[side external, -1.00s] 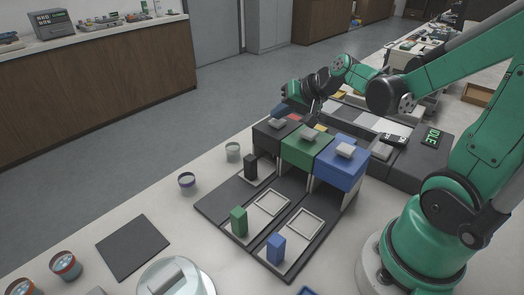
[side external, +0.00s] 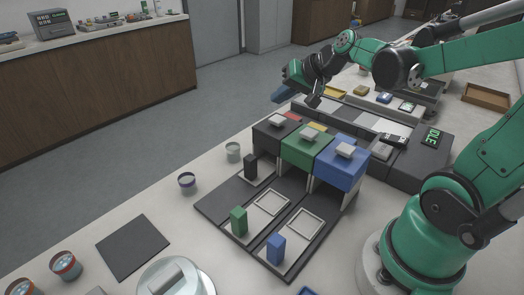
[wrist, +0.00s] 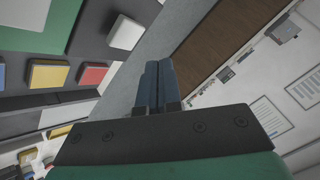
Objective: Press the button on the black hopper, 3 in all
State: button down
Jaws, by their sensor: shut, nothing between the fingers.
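The black hopper (side external: 266,138) stands at the left end of a row of three, with a pale button (side external: 279,120) on top. In the wrist view the button (wrist: 126,32) sits on the dark hopper top, up and left of my fingers. My gripper (side external: 281,94) is raised above and behind the black hopper, clear of the button. Its blue fingers (wrist: 158,82) are shut together with nothing between them. A black block (side external: 251,167) stands at the foot of the black hopper.
The green hopper (side external: 303,152) and blue hopper (side external: 340,172) stand to the right, each with a pale button. A green block (side external: 238,221) and blue block (side external: 276,249) stand in front. Red (wrist: 93,75) and yellow (wrist: 48,75) pads lie behind the hoppers. A display (side external: 431,137) reads IDLE.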

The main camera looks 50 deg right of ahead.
aim_at(281, 120)
jog(key=shift+r, duration=1.55)
dwell(1.3)
notch_tip(281, 120, up, 4)
jog(key=shift+f, duration=0.1)
dwell(0.4)
jog(key=shift+f, duration=4.45)
jog(key=shift+f, duration=0.15)
jog(key=shift+f, duration=0.25)
